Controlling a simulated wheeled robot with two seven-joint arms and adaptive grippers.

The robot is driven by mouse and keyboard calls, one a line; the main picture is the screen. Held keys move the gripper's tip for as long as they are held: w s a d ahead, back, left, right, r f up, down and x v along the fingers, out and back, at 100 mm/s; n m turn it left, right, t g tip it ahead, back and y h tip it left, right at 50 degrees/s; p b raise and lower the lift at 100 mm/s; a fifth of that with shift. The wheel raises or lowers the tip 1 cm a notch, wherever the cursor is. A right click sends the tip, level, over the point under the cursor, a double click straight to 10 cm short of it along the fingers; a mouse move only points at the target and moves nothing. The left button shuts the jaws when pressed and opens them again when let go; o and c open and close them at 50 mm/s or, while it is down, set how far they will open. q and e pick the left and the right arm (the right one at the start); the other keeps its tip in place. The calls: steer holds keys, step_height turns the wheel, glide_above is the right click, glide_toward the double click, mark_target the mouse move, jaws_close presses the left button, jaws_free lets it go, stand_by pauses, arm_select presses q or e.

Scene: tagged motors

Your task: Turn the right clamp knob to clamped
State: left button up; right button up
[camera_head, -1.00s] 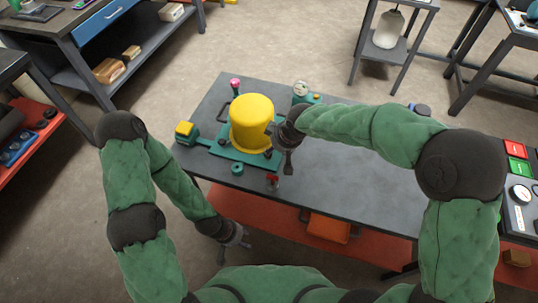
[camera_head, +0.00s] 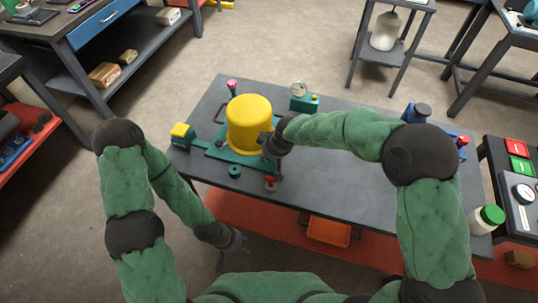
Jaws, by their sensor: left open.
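A yellow cylinder (camera_head: 249,122), which looks like the motor housing, stands upright on a green fixture base (camera_head: 217,153) on the grey table. My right gripper (camera_head: 268,150) is at the cylinder's right side, over the right edge of the base. It is small and dark here, so its jaw opening and any contact do not show clearly. I cannot make out the right clamp knob; that side of the fixture is partly hidden by my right gripper. My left gripper (camera_head: 240,244) is open and low, in front of the table's near edge, away from the fixture.
On the table (camera_head: 340,183) are a red-topped piece (camera_head: 270,182), a green ring (camera_head: 234,171), a yellow-topped block (camera_head: 182,130), a pink knob (camera_head: 232,85) and a gauge box (camera_head: 303,100). A green-lidded jar (camera_head: 487,219) stands at right. The table's middle is clear.

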steer(key=shift+s+f, duration=0.1)
steer(key=shift+f, duration=0.05)
jaws_close()
steer(key=shift+s+p, duration=0.1)
steer(key=shift+p, duration=0.65)
steer(key=shift+f+n+p, duration=0.2)
steer(key=shift+n+p, duration=0.25)
steer(key=shift+n, duration=0.05)
steer(key=shift+s+f+g, duration=0.1)
steer(key=shift+g, duration=0.2)
steer(key=o, duration=0.6)
jaws_free()
steer(key=shift+o, duration=0.2)
steer(key=shift+d, duration=0.1)
steer(key=shift+w+r, duration=0.2)
steer(key=shift+r, duration=0.15)
